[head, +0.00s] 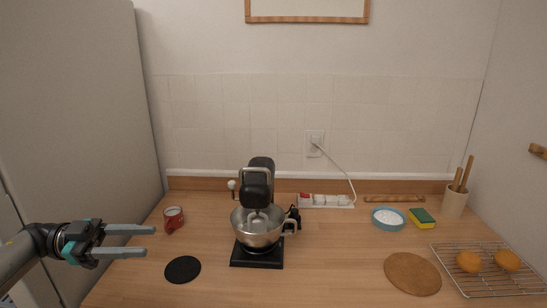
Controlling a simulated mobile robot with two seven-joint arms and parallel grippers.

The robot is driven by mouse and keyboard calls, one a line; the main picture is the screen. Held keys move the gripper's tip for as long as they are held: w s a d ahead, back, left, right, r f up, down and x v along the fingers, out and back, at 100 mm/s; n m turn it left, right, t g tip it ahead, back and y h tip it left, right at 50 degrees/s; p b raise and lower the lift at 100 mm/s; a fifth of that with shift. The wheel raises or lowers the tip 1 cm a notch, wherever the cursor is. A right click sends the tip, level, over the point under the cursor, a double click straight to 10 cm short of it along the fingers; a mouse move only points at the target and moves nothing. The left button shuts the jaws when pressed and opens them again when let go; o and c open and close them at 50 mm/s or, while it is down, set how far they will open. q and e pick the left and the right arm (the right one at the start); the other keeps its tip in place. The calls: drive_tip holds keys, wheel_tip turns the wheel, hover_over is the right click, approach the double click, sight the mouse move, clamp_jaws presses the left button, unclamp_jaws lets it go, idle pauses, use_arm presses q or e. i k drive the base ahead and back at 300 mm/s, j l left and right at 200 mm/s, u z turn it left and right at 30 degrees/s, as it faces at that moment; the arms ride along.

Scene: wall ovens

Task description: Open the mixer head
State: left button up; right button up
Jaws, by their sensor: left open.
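A black stand mixer with a steel bowl (256,228) stands on the wooden counter in the middle of the head view. Its black head (257,180) is over the bowl and faces me, with a light metal handle-like bar around its front. I cannot tell for sure how far the head is tilted. My left gripper (150,241) is open and empty, to the left of the mixer and apart from it, its fingers pointing right toward the bowl. My right gripper is not in view.
A red-and-white cup (174,219) stands behind my left gripper, and a black round mat (182,270) lies in front. A power strip (326,201), blue bowl (388,219), sponge (422,218), round board (412,273) and wire rack (484,286) are to the right.

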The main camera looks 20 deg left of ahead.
sight(255, 189)
drive_tip(key=i, duration=1)
